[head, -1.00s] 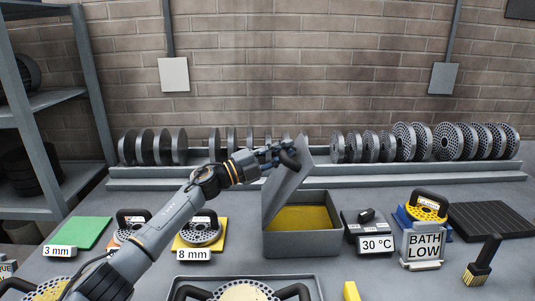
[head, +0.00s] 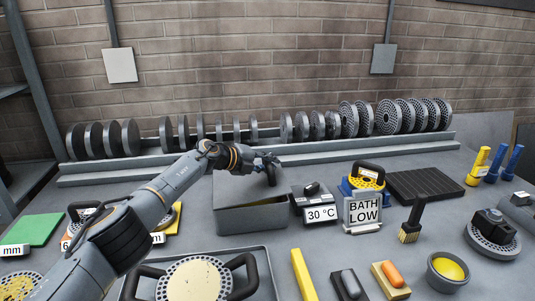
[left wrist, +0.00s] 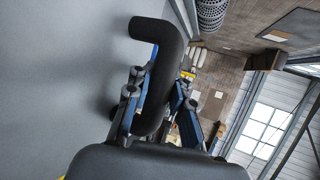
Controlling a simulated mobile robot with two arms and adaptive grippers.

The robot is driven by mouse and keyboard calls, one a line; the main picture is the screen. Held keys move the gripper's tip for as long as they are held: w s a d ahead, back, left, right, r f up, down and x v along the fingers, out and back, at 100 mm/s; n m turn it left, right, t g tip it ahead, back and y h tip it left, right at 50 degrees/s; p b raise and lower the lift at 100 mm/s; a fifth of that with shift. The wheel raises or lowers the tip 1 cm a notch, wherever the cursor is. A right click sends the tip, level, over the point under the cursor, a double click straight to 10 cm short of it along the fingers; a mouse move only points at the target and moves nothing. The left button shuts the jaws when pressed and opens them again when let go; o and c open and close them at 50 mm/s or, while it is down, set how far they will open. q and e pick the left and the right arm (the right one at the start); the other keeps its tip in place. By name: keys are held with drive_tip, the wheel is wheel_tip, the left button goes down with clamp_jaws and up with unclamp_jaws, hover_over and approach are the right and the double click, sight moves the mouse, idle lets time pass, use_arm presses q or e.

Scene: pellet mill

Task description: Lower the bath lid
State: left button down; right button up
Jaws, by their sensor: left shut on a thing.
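The grey bath (head: 268,218) stands on the bench in the middle of the head view. My left gripper (head: 266,161) is shut on the lid's black handle (head: 271,178), above the lid's right part. In the left wrist view the fingers (left wrist: 154,100) sit on both sides of the handle (left wrist: 158,65), beside the grey lid surface (left wrist: 65,70). My right gripper is not in view.
A 30 °C unit (head: 314,206) and a BATH LOW sign (head: 364,210) stand close to the bath's right. A tray (head: 262,270) with a perforated die is in front. A rack of dies (head: 300,155) runs behind. My left arm crosses the bench's left side.

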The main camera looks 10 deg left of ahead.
use_arm(q)
drive_tip(key=shift+f+y, duration=0.5)
drive_tip(key=shift+f, duration=0.45)
drive_tip(key=shift+d+f+g, duration=0.1)
drive_tip(key=shift+f+g, duration=0.2)
drive_tip(key=shift+f, duration=0.2)
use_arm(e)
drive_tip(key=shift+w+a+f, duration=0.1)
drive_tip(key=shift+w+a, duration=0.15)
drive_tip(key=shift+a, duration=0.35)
use_arm(q)
drive_tip(key=shift+w, duration=0.1)
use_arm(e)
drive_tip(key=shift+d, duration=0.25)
use_arm(q)
drive_tip(key=c, duration=1.4)
unclamp_jaws()
drive_tip(key=shift+r, duration=0.1)
drive_tip(key=shift+a+r, duration=0.15)
drive_tip(key=shift+a, duration=0.15)
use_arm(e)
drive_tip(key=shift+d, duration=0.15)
use_arm(q)
drive_tip(key=shift+d+r, duration=0.1)
drive_tip(key=shift+d, duration=0.05)
